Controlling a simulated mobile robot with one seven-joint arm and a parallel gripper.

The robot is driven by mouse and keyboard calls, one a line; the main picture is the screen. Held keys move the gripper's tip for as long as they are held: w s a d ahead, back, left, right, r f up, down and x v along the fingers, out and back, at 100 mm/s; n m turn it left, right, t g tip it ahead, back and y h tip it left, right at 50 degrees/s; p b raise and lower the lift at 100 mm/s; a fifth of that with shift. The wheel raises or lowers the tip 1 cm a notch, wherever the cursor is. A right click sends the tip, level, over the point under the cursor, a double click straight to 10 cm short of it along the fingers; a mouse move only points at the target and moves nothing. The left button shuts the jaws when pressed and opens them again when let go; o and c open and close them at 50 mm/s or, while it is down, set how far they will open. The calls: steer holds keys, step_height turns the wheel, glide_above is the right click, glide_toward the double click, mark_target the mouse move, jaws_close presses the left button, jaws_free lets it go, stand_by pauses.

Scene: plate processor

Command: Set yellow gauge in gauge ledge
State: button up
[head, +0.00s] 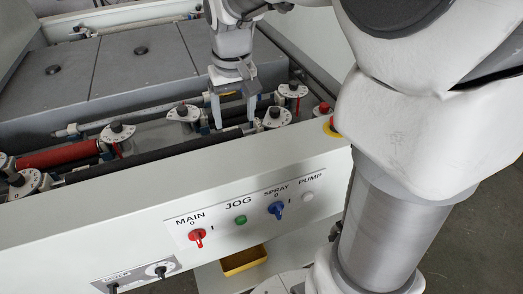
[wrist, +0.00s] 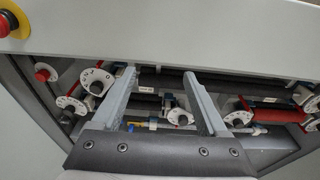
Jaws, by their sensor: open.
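My gripper (head: 235,122) is open, its two fingers pointing down into the roller bay of the plate processor, with nothing seen between them. In the wrist view, my gripper (wrist: 157,76) shows both fingers spread over the dark rollers and dials. A small yellow patch (wrist: 152,126) lies between the fingers there, close to a white dial (wrist: 178,117); I cannot tell whether it is the yellow gauge. No ledge can be made out for sure in either view.
Several white dials with black knobs (head: 183,112) stand along the bay, beside a red roller (head: 58,155). The front panel (head: 150,205) rises before the bay. A yellow tray (head: 244,260) sits below it. A red-and-yellow stop button (wrist: 10,24) shows at the wrist view's left.

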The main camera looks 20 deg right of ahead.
steer(key=s+r+t, duration=0.3)
steer(key=s, duration=1.4)
steer(key=shift+s+r+t, duration=0.2)
steer(key=shift+s+t, duration=0.05)
steer(key=shift+t, duration=0.15)
steer(key=shift+d, duration=0.15)
